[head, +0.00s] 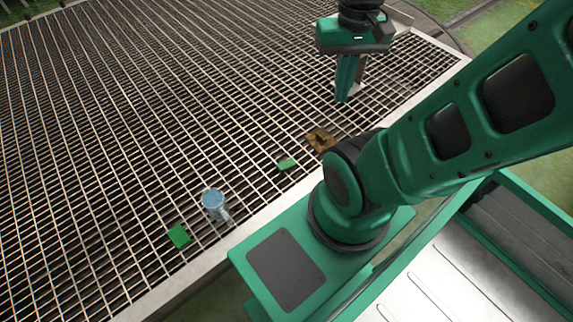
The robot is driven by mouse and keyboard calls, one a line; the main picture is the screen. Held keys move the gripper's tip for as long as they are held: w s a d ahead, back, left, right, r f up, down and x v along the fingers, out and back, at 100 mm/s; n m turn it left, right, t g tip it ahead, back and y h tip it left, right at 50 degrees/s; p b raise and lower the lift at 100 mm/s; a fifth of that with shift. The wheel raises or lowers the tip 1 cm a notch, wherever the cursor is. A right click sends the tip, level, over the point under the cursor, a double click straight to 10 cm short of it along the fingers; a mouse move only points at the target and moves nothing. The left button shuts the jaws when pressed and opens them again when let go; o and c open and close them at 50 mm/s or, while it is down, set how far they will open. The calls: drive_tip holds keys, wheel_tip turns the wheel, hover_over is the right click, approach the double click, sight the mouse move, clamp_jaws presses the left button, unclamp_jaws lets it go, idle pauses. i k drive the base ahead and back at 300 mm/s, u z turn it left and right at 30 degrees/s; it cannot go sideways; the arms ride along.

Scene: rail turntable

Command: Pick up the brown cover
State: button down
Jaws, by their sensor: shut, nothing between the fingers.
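The brown cover (321,139) lies on the metal grating, just left of and partly behind my arm's shoulder in the head view. It is small, and its exact shape is hard to make out. My gripper (343,98) points down above the grating, farther back and to the right of the cover. Its fingers are shut and hold nothing. The gripper is clearly apart from the cover.
A green piece (287,164) lies on the grating near the cover. A second green piece (179,236) and a bluish cup-like container (214,204) stand nearer the front edge. The grating (130,110) is otherwise largely clear, with a pale rim (190,281) along its near side.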

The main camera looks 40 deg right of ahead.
sight(320, 138)
drive_tip(key=u, duration=1.4)
drive_tip(key=k, duration=1.15)
drive_tip(key=z, duration=1.45)
drive_tip(key=i, duration=0.55)
drive_tip(key=z, duration=0.05)
